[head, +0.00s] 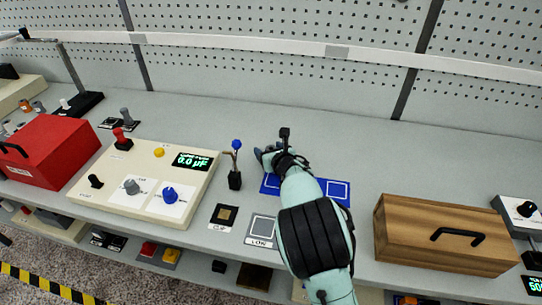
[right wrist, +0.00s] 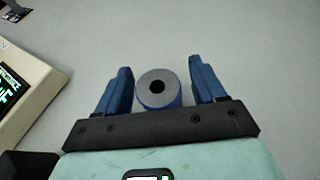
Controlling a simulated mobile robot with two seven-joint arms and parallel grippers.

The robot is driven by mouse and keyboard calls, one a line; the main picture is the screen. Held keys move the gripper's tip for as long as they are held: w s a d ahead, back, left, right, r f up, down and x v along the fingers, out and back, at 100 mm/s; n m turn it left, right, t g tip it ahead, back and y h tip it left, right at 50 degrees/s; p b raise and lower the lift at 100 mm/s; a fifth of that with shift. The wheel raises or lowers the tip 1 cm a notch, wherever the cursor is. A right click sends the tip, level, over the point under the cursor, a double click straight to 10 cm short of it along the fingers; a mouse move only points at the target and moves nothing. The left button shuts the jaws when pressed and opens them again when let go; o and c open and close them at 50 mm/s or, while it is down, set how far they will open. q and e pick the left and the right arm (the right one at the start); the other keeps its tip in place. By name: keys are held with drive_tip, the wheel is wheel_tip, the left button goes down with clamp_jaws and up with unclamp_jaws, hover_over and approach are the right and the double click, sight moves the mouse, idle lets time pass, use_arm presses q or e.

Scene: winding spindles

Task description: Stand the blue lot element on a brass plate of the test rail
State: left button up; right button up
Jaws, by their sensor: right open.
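The blue lot element (right wrist: 158,90) is a short cylinder with a grey top and a dark round hole, seen from above in the right wrist view. My right gripper (right wrist: 160,66) is open, with one blue finger on each side of it and a gap on both sides. In the head view my right gripper (head: 270,156) is low over the bench, behind a blue mat, and I cannot make out the element there. A small brass plate (head: 227,214) in a black square lies at the bench's front. My left gripper is not in view.
A blue mat (head: 337,189) with white squares lies partly under my right arm. A grey plate marked LOW (head: 262,228) is beside the brass one. A post with a blue ball (head: 236,165), a meter console (head: 150,185) and a wooden box (head: 445,235) stand around.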

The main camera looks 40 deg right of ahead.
drive_tip(key=shift+w, duration=0.2)
drive_tip(key=c, duration=1.1)
